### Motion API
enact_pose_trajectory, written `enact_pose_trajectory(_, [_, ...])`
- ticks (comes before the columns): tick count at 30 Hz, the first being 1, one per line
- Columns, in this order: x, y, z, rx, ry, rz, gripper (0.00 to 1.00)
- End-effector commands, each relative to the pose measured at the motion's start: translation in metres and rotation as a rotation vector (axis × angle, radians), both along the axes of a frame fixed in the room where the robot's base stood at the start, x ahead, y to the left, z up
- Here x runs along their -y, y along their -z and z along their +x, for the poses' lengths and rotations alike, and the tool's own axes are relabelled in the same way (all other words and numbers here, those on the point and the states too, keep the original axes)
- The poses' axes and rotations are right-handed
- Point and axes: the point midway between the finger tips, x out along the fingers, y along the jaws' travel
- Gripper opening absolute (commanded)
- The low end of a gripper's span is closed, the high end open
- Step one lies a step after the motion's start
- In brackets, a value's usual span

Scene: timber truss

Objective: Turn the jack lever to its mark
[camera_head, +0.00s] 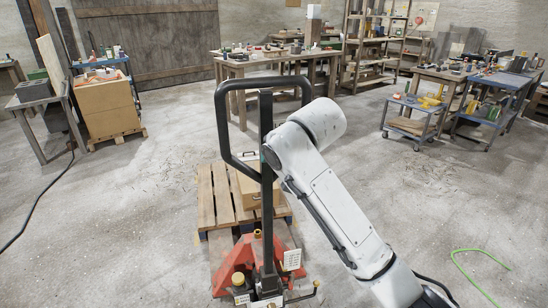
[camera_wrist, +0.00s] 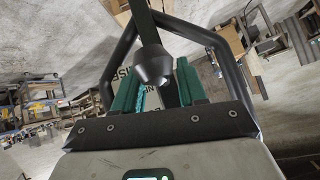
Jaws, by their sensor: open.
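A pallet jack with a red base (camera_head: 238,262) stands at the bottom centre of the head view, with a black looped handle (camera_head: 222,125) on an upright column. The handle's dark frame also shows in the wrist view (camera_wrist: 250,75). A dark rod with a cone-shaped end (camera_wrist: 152,66) shows between the green fingers of my gripper (camera_wrist: 157,75); I cannot tell whether it is the jack lever. My gripper is open, and no contact with the rod is clear. In the head view my white arm largely hides the gripper. I cannot make out the lever's mark.
A wooden pallet (camera_head: 212,200) with a cardboard box lies behind the jack's base. A workbench (camera_head: 240,68) stands further back, and a blue-topped cart (camera_head: 412,105) is at the right. A black cable and a green hose lie on otherwise open floor on either side.

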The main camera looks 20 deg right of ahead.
Motion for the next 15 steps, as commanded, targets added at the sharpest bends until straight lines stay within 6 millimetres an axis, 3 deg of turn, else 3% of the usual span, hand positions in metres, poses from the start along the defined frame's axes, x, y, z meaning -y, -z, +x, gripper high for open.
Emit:
enact_pose_trajectory(9, [0.004,-0.041,-0.045,0.003,-0.002,0.002,0.41])
enact_pose_trajectory(15, [0.006,-0.057,-0.062,0.002,-0.002,0.000,0.41])
